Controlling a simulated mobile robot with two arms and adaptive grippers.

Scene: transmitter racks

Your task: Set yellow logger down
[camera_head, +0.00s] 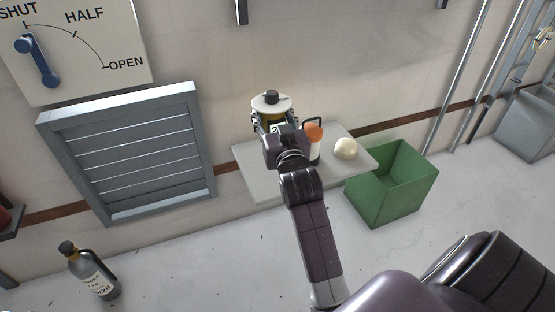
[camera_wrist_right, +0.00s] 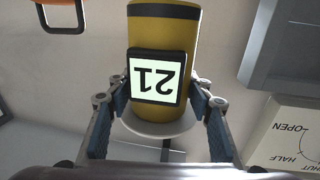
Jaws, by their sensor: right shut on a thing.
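The yellow logger (camera_head: 271,103) is a cylinder with a white disc and a dark knob on top. My right gripper (camera_head: 270,124) is shut on it at the back left of a grey shelf (camera_head: 255,178). In the right wrist view the logger (camera_wrist_right: 178,45) looks upside down, its display reading 21, with a finger of my right gripper (camera_wrist_right: 158,100) on each side. My gripper hides the logger's lower part in the head view, so I cannot tell whether it touches the shelf. My left gripper is not in view.
An orange-topped container (camera_head: 314,140) stands close right of my gripper, with a cream ball (camera_head: 345,148) beyond it. A green bin (camera_head: 390,190) is right of the shelf. A grey louvre (camera_head: 140,150) is at left; a bottle (camera_head: 92,272) stands on the floor.

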